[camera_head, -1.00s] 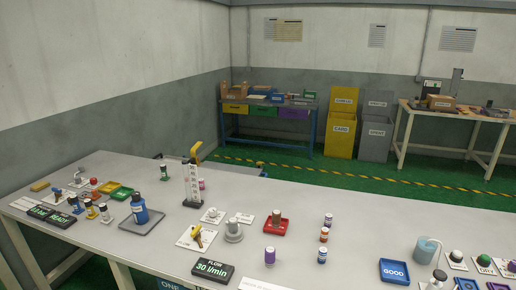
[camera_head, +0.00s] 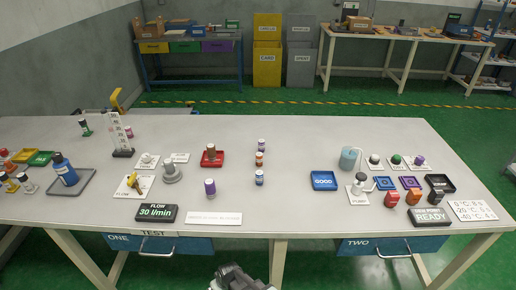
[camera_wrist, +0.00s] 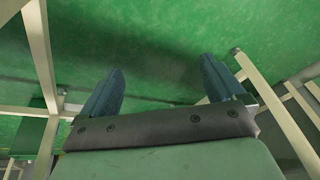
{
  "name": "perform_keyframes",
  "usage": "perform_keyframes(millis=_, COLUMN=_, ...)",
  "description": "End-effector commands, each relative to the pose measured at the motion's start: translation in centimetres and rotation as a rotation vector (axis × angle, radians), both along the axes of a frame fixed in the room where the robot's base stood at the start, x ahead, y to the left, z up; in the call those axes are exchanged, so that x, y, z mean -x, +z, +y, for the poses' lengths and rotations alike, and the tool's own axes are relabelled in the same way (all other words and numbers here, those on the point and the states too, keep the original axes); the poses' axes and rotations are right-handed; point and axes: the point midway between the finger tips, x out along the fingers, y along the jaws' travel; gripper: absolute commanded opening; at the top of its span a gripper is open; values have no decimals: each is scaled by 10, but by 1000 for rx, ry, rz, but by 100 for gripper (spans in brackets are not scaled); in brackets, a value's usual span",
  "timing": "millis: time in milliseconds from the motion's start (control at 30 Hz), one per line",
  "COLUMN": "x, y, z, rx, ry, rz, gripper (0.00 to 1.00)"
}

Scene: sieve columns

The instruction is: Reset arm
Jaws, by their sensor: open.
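My gripper (camera_wrist: 163,90) shows in the wrist view with its two blue fingers spread wide apart and nothing between them. Beyond the fingers are the green floor and pale table legs. In the head view a grey part of my arm (camera_head: 238,279) shows at the bottom edge, in front of the table and below its top; the fingers cannot be made out there. The grey table (camera_head: 300,200) lies beyond it, and my arm touches nothing on it.
Several columns and caps stand on the table, including a purple one (camera_head: 210,188). A red tray (camera_head: 212,156), a blue GOOD tray (camera_head: 323,181) and a FLOW display (camera_head: 156,213) are there too. Drawers ONE (camera_head: 190,245) and TWO (camera_head: 375,246) are under the front edge.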

Motion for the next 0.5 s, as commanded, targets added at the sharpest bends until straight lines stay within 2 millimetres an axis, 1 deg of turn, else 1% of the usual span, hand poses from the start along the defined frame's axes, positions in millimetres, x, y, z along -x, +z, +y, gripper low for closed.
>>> perform_keyframes(millis=33, x=5, y=-6, z=-27, rx=28, ry=-35, rz=37, gripper=96)
perform_keyframes(millis=67, x=8, y=-9, z=-40, rx=42, ry=-52, rz=58, gripper=96)
perform_keyframes(millis=100, x=13, y=-13, z=-57, rx=61, ry=-76, rz=86, gripper=96)
perform_keyframes(millis=167, x=21, y=-20, z=-82, rx=91, ry=-111, rz=130, gripper=96)
perform_keyframes(millis=200, x=27, y=-23, z=-99, rx=109, ry=-134, rz=159, gripper=96)
perform_keyframes(millis=267, x=37, y=-28, z=-122, rx=136, ry=-171, rz=205, gripper=96)
perform_keyframes(millis=300, x=44, y=-30, z=-138, rx=154, ry=-194, rz=235, gripper=96)
perform_keyframes(millis=367, x=56, y=-33, z=-160, rx=179, ry=-230, rz=281, gripper=96)
perform_keyframes(millis=400, x=65, y=-35, z=-175, rx=196, ry=-255, rz=313, gripper=96)
perform_keyframes(millis=467, x=78, y=-37, z=-195, rx=219, ry=-289, rz=360, gripper=96)
perform_keyframes(millis=500, x=88, y=-38, z=-209, rx=235, ry=-314, rz=393, gripper=96)
